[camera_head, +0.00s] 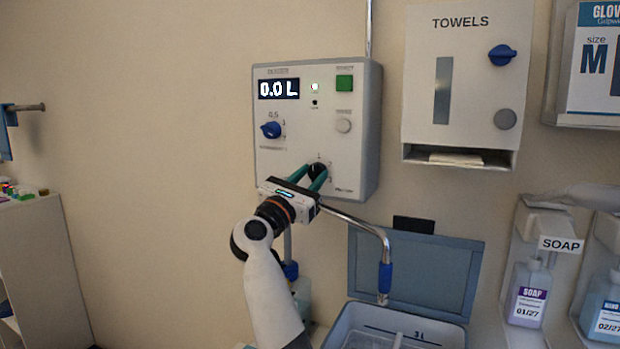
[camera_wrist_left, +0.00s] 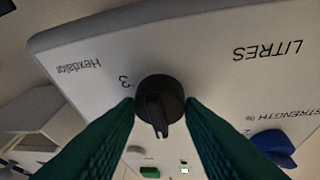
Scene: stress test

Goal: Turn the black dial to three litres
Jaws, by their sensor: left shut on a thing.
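The black dial (camera_head: 318,170) is low on the front of the white wall dispenser (camera_head: 290,150), whose display (camera_head: 278,89) reads 0.0 L. My left gripper (camera_head: 309,175) is shut on the dial, with a green finger on each side. In the left wrist view, which shows the panel upside down, the dial (camera_wrist_left: 158,100) sits between the fingertips. Its raised pointer faces down in that picture, towards the green button side. A printed 3 (camera_wrist_left: 124,82) is at the dial's upper left there; other marks are hidden by the fingers. My right gripper is not in view.
A blue knob (camera_head: 271,130) and a green button (camera_head: 344,83) are on the same panel. A bent metal spout (camera_head: 360,224) comes out below it, over a blue tub (camera_head: 452,331) with a lid. A towel box (camera_head: 465,80) hangs at right.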

